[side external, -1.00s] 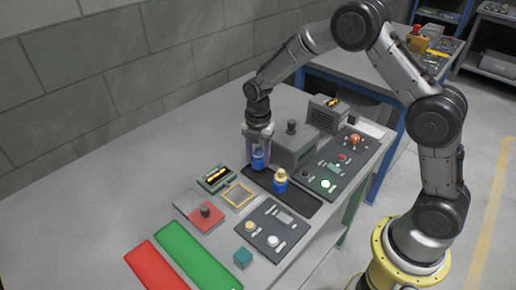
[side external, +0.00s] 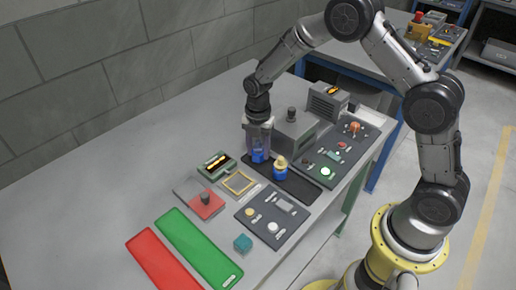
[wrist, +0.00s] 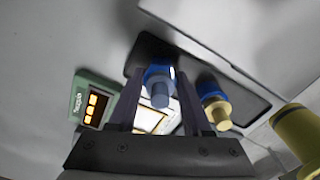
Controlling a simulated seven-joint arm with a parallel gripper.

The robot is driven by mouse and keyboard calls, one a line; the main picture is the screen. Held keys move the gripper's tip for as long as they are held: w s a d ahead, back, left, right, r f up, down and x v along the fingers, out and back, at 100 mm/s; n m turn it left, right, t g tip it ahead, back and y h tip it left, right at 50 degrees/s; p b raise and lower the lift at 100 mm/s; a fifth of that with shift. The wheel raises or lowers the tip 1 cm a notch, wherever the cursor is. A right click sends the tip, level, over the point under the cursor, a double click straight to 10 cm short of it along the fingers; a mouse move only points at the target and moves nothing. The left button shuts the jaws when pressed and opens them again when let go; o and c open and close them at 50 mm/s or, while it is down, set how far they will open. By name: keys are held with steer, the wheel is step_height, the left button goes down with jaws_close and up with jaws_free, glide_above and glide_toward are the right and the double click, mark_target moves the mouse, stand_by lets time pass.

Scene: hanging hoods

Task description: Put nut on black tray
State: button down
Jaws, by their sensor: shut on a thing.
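My gripper (side external: 258,148) is shut on a blue piece, which I take to be the nut (side external: 258,156). In the wrist view the nut (wrist: 158,78) is a blue, angular collar with a narrower grey-blue stub towards the camera, between the two fingers. The long black tray (side external: 302,189) lies under and beside the gripper; it also shows in the wrist view (wrist: 146,50). The nut is over or at the tray's far left end. I cannot tell whether it touches the tray. A blue and yellow fitting (side external: 280,168) stands upright on the tray, right of the gripper.
A grey machine block (side external: 293,132) stands close behind the tray. Dark panels with buttons lie right (side external: 335,160) and in front (side external: 270,220). A green device with a lit display (side external: 215,163) is left of the tray. Green (side external: 200,248) and red (side external: 160,262) mats lie at the front.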

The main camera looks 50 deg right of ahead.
steer(key=shift+f, duration=0.35)
steer(key=shift+c, duration=1.3)
jaws_free()
